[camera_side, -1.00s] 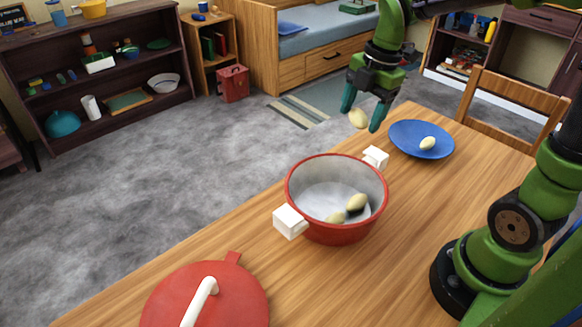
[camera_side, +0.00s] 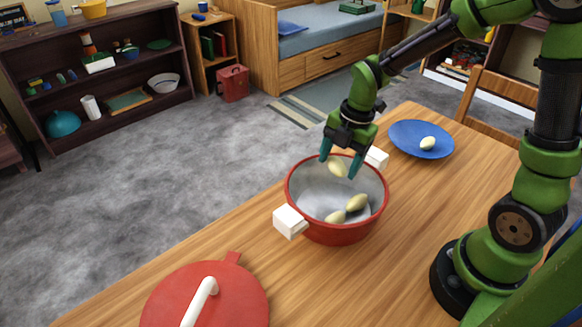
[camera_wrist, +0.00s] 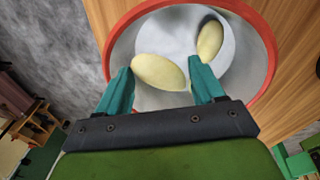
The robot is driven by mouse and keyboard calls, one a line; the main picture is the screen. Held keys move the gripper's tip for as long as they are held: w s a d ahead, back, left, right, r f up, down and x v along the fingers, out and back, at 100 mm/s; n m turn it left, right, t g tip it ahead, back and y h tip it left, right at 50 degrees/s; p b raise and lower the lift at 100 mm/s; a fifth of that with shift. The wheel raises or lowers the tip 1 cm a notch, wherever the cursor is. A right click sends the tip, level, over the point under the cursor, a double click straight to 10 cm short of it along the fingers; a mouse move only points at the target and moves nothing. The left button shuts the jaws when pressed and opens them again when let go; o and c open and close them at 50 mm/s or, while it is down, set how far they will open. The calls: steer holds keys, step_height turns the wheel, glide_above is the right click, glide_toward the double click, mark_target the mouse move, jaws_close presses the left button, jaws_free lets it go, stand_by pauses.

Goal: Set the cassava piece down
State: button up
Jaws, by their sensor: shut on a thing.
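A pale yellow cassava piece (camera_side: 337,166) is held between the teal fingers of my gripper (camera_side: 340,168), over the far part of the red pot (camera_side: 337,233). In the wrist view the held cassava piece (camera_wrist: 159,72) sits between the two fingertips of my gripper (camera_wrist: 163,78), with the pot (camera_wrist: 262,28) beyond it. Two more cassava pieces, one (camera_side: 357,203) and another (camera_side: 335,217), lie on the pot's grey floor. One of them also shows in the wrist view (camera_wrist: 210,38). Another cassava piece (camera_side: 428,143) lies on the blue plate (camera_side: 405,134).
The pot has white block handles, one at near left (camera_side: 290,221) and one at far right (camera_side: 377,158), close to my gripper. A red lid (camera_side: 240,290) with a white handle lies on the wooden table (camera_side: 440,200). A chair (camera_side: 500,85) stands behind the table.

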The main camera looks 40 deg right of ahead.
mark_target(338, 174)
steer(key=shift+f, duration=2)
steer(key=shift+f, duration=0.1)
steer(key=shift+f, duration=0.5)
steer(key=shift+c, duration=0.8)
steer(key=o, duration=0.9)
steer(key=shift+r, duration=0.15)
